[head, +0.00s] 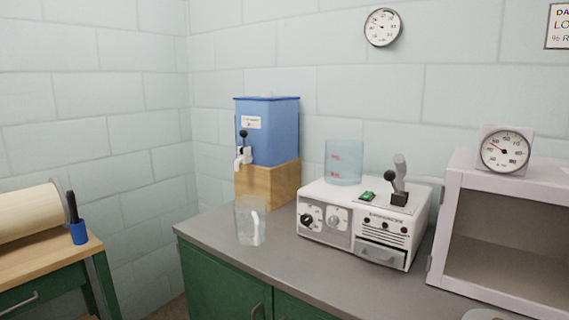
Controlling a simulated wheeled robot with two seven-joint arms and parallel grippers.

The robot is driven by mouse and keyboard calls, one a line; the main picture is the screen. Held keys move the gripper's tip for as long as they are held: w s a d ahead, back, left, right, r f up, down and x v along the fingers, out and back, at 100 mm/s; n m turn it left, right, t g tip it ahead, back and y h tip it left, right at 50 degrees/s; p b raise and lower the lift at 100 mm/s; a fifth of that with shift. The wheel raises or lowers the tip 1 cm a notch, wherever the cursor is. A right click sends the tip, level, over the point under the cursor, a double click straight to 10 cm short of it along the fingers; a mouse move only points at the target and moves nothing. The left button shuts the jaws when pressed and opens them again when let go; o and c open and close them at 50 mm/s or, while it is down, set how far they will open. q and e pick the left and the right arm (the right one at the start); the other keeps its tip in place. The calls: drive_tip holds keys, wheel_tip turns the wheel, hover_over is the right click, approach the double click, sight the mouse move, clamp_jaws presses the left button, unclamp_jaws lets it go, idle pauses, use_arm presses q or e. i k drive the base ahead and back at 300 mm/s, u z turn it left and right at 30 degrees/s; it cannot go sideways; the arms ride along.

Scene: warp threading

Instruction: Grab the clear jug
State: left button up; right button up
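A clear jug (250,222) stands upright on the grey counter near its left end, in front of the blue dispenser tank. It is see-through, and a pale curved handle shows on it. I cannot tell whether it holds anything. Neither of my grippers shows in the head view.
The blue tank (275,130) with a tap sits on a wooden block (270,182) behind the jug. A white machine (365,220) with knobs and a lever stands to the right, a clear bluish container (343,162) on top. Further right is an open white cabinet (455,215). The counter front (300,268) is clear.

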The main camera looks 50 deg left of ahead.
sight(250, 211)
drive_tip(key=u, duration=1.25)
